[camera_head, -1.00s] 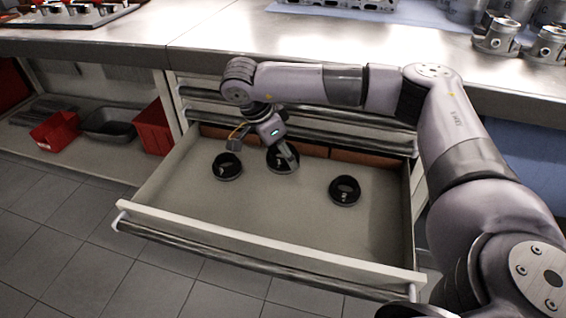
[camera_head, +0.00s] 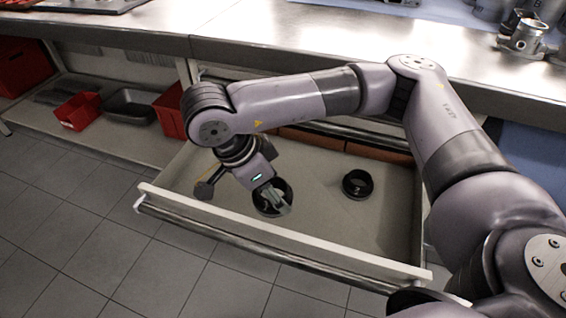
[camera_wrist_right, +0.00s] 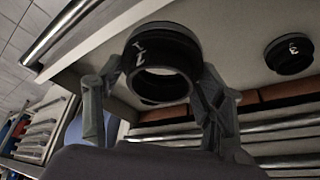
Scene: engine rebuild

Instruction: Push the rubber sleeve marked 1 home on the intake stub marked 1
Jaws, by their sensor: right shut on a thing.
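My right gripper (camera_head: 268,200) is shut on a black rubber sleeve (camera_head: 258,206), above the open drawer near its front. In the right wrist view the held sleeve (camera_wrist_right: 178,32) sits between the two fingers, its open end facing the camera. It bears a white mark on its side that I cannot read surely. A second black sleeve (camera_head: 347,187) lies on the drawer floor to the right; its mark in the wrist view (camera_wrist_right: 289,63) looks like a 3. The third sleeve is not visible now. The intake stub and my left gripper are not in view.
The drawer (camera_head: 300,247) stands open below the steel workbench (camera_head: 290,40), with brown dividers (camera_head: 378,152) at its back. Metal housings (camera_head: 527,38) stand on the bench at the upper right. Red bins (camera_head: 78,110) and a dark tray (camera_head: 130,106) sit on the left shelf.

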